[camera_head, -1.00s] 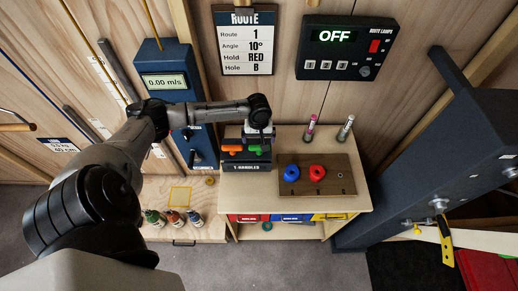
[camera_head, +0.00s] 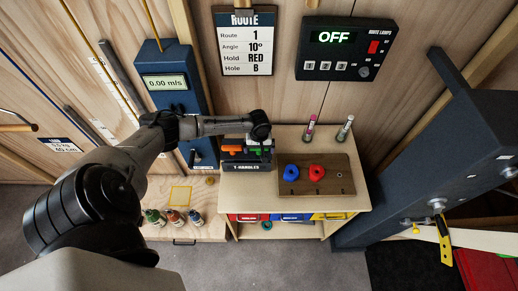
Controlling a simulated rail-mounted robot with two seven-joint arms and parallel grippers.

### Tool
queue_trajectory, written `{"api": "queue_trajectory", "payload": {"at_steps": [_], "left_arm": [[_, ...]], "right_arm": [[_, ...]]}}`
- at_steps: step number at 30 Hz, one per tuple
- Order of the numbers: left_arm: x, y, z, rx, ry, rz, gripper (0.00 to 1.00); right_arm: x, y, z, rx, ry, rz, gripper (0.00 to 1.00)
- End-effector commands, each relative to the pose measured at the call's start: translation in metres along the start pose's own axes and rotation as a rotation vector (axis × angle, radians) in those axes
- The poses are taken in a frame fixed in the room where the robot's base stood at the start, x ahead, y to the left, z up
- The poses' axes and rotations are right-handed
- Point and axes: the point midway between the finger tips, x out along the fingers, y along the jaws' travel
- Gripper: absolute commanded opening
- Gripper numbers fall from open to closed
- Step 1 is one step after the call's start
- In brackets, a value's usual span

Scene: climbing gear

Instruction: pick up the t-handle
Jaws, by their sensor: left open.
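The T-handles stand in a dark rack (camera_head: 247,167) labelled "T-HANDLES" at the left of the wooden bench. An orange T-handle (camera_head: 231,149) shows at the left of the rack. A green T-handle (camera_head: 254,151) is beside it on the right. My left gripper (camera_head: 256,143) points down over the green handle. Its fingers are small and partly hidden by my wrist, but it is open. I cannot tell whether the fingers touch the handle. My right gripper is not in view.
A board (camera_head: 318,174) with a blue hold (camera_head: 291,173) and a red hold (camera_head: 317,172) lies right of the rack. Two marker-like tubes stand behind it. A dark blue beam (camera_head: 440,150) rises at the right. Small bottles (camera_head: 174,217) stand at lower left.

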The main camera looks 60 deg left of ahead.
Motion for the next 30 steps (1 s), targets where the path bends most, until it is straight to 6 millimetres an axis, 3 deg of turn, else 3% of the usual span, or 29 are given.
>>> {"api": "queue_trajectory", "payload": {"at_steps": [2, 14, 23, 30], "left_arm": [[0.000, 0.000, 0.000, 0.000, 0.000, 0.000, 1.00], [0.000, 0.000, 0.000, 0.000, -0.001, 0.000, 0.63], [-0.003, 0.000, 0.000, 0.000, 0.000, 0.000, 0.63], [-0.025, 0.000, 0.000, 0.001, 0.000, 0.000, 0.63]], "right_arm": [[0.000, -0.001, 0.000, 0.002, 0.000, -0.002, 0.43], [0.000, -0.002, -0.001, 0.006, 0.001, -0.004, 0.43], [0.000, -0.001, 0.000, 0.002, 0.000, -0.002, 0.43], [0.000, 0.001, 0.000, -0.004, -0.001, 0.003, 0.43]]}}
